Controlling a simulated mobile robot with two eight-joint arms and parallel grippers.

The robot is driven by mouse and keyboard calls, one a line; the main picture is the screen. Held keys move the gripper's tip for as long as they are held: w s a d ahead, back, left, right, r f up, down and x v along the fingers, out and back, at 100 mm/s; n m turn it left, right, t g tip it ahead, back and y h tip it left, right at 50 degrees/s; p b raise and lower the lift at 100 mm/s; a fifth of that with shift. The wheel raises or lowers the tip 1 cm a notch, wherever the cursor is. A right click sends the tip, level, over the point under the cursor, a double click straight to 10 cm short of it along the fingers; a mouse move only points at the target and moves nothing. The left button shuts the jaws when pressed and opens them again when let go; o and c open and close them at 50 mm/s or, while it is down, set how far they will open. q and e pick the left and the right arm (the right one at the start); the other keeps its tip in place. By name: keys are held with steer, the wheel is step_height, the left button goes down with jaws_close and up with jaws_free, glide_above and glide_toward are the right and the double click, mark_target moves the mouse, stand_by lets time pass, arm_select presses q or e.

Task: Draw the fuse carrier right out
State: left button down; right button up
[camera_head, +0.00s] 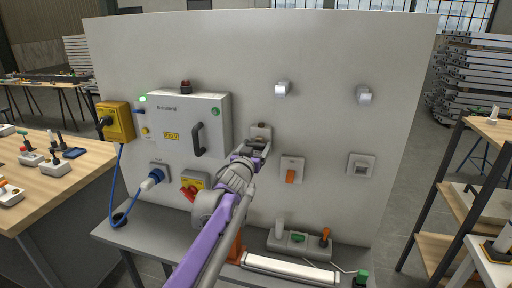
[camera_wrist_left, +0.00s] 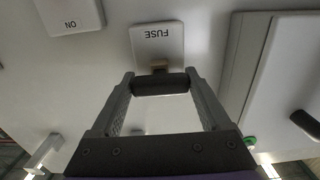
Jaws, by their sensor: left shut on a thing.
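The fuse carrier shows in the left wrist view as a dark round bar (camera_wrist_left: 161,84) with a tan block behind it. Behind that is a white plate marked FUSE (camera_wrist_left: 157,40), upside down in this view. My left gripper (camera_wrist_left: 163,82) has one finger at each end of the bar and is shut on it. In the head view my left gripper (camera_head: 257,149) is at the fuse unit (camera_head: 261,131) on the panel, partly covering it. I cannot tell how far the tan block sits in the plate. My right gripper is not in view.
Left of the fuse is a grey cabinet (camera_head: 187,125) with a dark handle. An orange rocker switch (camera_head: 290,175) is at lower right, with a white socket (camera_head: 361,165) beyond. A grey shelf (camera_head: 160,240) below the panel holds a white bar and small fittings.

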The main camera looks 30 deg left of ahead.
arm_select(q)
steer(key=shift+s+f, duration=0.15)
steer(key=shift+s, duration=0.1)
steer(key=shift+s+d+b, duration=0.15)
steer(key=shift+s+b, duration=0.15)
steer(key=shift+b, duration=0.1)
steer(key=shift+s, duration=0.15)
steer(key=shift+c, duration=0.6)
jaws_free()
steer(key=shift+o, duration=0.6)
steer(key=shift+s, duration=0.1)
steer(key=b+v, duration=0.1)
steer(key=v, duration=1)
